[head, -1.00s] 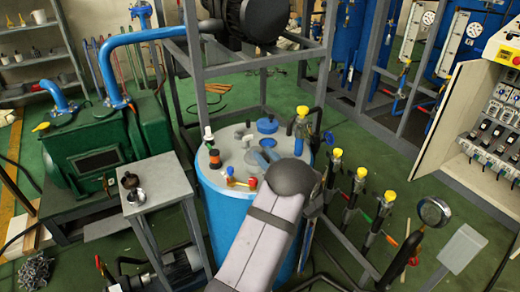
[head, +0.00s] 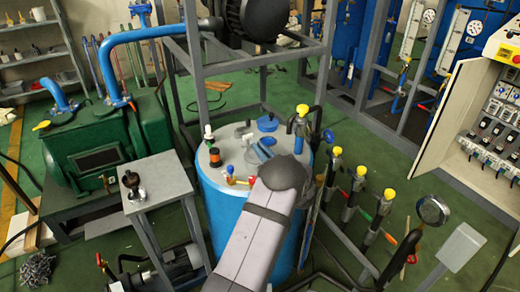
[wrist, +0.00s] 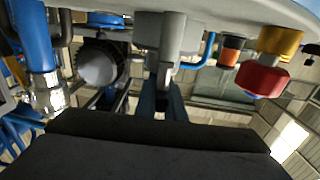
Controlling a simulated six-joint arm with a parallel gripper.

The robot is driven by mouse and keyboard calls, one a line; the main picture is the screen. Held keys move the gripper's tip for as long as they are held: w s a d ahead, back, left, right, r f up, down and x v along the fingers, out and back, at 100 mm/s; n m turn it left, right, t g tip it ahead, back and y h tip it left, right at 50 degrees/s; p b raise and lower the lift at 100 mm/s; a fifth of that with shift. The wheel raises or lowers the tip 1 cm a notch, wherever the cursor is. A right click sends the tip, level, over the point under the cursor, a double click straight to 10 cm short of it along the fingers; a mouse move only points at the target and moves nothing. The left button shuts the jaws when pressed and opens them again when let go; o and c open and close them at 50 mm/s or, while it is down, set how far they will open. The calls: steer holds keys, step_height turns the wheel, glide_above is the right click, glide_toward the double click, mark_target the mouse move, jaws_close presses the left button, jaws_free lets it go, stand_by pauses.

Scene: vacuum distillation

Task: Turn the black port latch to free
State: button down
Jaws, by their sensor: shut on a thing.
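The blue vessel (head: 222,215) stands in the middle of the head view, with several fittings on its grey lid. My gripper is down at the near right part of the lid in the head view, hidden behind my own wrist. In the wrist view, the dark gripper (wrist: 160,140) fills the bottom, close under a grey cylindrical fitting (wrist: 180,35). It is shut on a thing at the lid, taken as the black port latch. The latch itself is hidden, so its angle cannot be told.
A frame (head: 193,80) rises behind. Yellow-topped valves (head: 360,171) stand to the right.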

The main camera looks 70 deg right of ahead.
steer(key=shift+m+g+h, duration=0.3)
steer(key=shift+g, duration=0.1)
steer(key=shift+s+d+f+m+g+h+b, duration=0.1)
steer(key=shift+m+g+h+b, duration=0.35)
steer(key=shift+g, duration=0.1)
steer(key=shift+s+d+f+m+g+h+b, duration=0.1)
steer(key=shift+m+g+h+b, duration=0.25)
steer(key=shift+m+g, duration=0.15)
steer(key=m+g+h+b, duration=0.1)
steer(key=g, duration=0.1)
steer(key=s+m+g+h+b, duration=0.1)
steer(key=m+g+b, duration=0.1)
steer(key=g, duration=0.1)
steer(key=shift+d, duration=0.2)
steer(key=m+g+b, duration=0.1)
steer(key=g, duration=0.1)
steer(key=s+m+g+h+b, duration=0.1)
steer(key=m+g, duration=0.1)
steer(key=shift+d, duration=0.1)
steer(key=shift+s+r+m+g+b, duration=0.1)
steer(key=shift+s+m+g+b, duration=0.15)
steer(key=shift+m+g, duration=0.4)
steer(key=shift+s+r+m+g+b, duration=0.1)
steer(key=shift+m+g+b, duration=0.2)
steer(key=shift+g, duration=0.6)
steer(key=c, duration=1.8)
jaws_free()
steer(key=shift+c, duration=0.2)
